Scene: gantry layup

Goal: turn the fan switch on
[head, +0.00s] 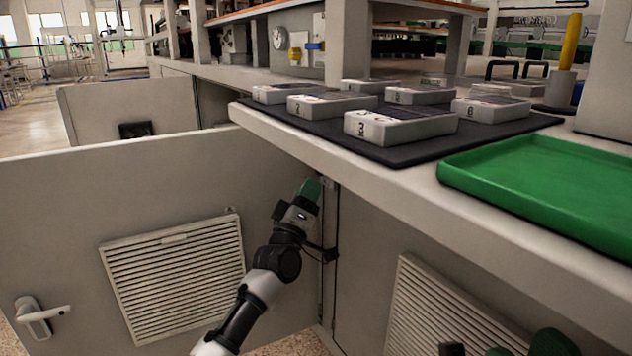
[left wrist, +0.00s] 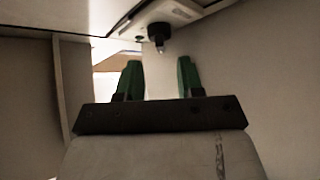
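In the left wrist view a small dark fitting with a shiny tip (left wrist: 158,36) sticks out below a pale panel (left wrist: 165,14). It looks like a toggle switch; its setting cannot be told. My left gripper (left wrist: 159,78) has its two green fingers apart with nothing between them, pointing up toward the fitting without visible contact. In the head view the left gripper (head: 308,190) is under the counter edge, beside the open cabinet door's hinge side; the switch is hidden there. My right gripper (head: 527,349) shows only as green fingertips, apart, at the bottom edge.
The open grey door (head: 60,220) with a louvred vent (head: 178,275) stands left of my left arm. Another vented panel (head: 440,310) is at lower right.

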